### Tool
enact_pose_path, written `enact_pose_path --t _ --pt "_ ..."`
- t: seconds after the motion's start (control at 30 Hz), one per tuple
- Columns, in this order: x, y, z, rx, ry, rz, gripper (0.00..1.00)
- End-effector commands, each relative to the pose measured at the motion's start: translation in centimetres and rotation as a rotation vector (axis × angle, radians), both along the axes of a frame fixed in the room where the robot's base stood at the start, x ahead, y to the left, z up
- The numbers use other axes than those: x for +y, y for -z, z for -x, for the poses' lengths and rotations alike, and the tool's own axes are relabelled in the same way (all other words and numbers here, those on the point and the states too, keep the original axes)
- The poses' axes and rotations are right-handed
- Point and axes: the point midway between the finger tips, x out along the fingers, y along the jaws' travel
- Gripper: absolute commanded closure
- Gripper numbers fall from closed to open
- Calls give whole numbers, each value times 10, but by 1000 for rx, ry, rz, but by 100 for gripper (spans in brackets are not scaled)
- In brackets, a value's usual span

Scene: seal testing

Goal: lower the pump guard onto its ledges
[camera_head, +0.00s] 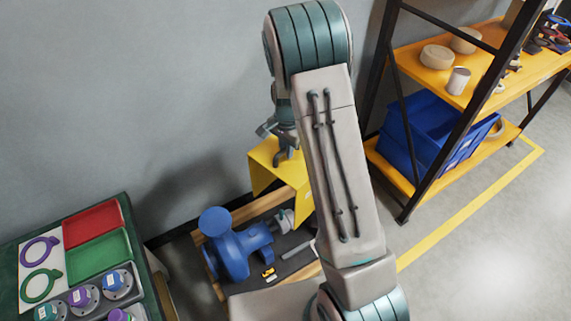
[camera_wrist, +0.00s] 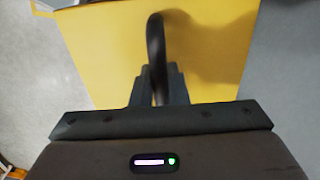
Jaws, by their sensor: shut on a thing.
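The yellow pump guard (camera_head: 265,176) hangs from my gripper (camera_head: 287,155), above the right part of the pump skid. In the wrist view the guard's flat yellow top (camera_wrist: 100,45) fills the middle, and my gripper (camera_wrist: 158,88) is shut on its dark curved handle (camera_wrist: 155,45). The blue pump (camera_head: 236,250) stands on a wooden-edged base (camera_head: 250,207) on the floor. A grey shaft part (camera_head: 284,220) lies right of the pump, below the guard. The ledges cannot be made out; my arm covers the right end of the base.
A black-framed shelf (camera_head: 404,125) with blue bins (camera_head: 428,130) stands at right. The grey wall is close behind the pump.

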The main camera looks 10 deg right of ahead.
Motion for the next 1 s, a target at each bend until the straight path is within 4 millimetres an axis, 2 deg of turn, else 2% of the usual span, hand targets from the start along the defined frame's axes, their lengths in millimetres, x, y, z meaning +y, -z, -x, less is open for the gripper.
enact_pose_path --t 0.03,0.2,0.5,0.77,1.0 --pt "0 15 -4 -3 39 0 100" --pt "-1 34 -11 -3 164 2 100" --pt "-1 48 -17 -3 284 4 100" --pt "-1 56 -17 -3 294 4 100" --pt "-2 76 -17 -2 293 5 100"
